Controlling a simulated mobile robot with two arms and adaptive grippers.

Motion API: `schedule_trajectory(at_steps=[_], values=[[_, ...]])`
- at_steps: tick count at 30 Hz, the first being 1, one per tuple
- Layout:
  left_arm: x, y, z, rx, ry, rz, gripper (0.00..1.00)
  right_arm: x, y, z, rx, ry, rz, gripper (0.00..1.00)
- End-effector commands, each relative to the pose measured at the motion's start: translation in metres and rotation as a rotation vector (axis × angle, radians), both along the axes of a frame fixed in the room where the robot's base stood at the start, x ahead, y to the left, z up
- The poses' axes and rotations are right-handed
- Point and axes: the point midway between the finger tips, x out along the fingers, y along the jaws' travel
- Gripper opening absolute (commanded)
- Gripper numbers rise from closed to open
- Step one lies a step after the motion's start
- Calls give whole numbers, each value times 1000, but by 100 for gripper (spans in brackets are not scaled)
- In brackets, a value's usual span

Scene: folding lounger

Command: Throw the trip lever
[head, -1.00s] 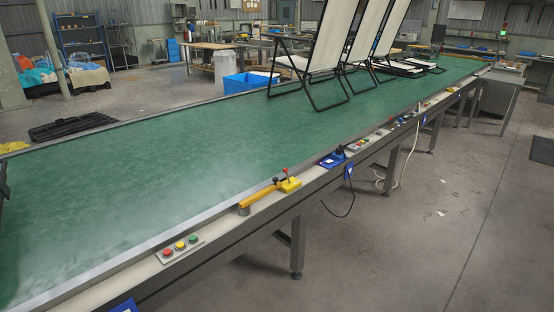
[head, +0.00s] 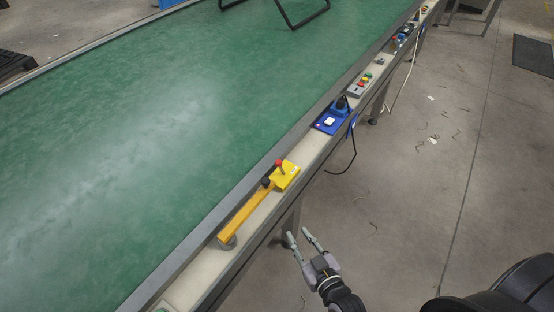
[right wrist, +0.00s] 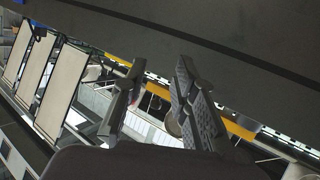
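On the pale side rail of the green conveyor, in the head view, a yellow-orange lever bar (head: 248,212) lies along the rail. Its near end sits on a grey round hub, and its far end has a black knob beside a yellow box (head: 285,176). A small red-tipped stick (head: 279,164) stands up on that box. I cannot tell which of the two is the trip lever. My right gripper (head: 299,236) is open and empty, out over the floor to the right of the rail, apart from the bar. Its spread fingers fill the middle of the right wrist view (right wrist: 155,68). My left gripper is not in view.
A blue plate with a switch (head: 330,120) and a grey button box (head: 362,84) sit farther along the rail. A black cable hangs below the blue plate. Lounger legs (head: 300,16) stand on the belt (head: 110,150). The floor to the right is mostly clear.

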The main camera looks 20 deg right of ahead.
Motion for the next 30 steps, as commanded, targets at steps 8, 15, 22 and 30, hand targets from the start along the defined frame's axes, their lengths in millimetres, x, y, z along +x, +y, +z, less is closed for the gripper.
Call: schedule_trajectory(at_steps=[8,15,22,30], values=[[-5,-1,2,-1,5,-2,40,16,-7,108,16,-233,-40,26],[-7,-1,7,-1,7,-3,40,48,-5,113,16,-245,-42,26],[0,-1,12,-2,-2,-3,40,99,-1,113,16,-243,-41,26],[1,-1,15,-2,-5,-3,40,154,4,111,17,-241,-41,26]])
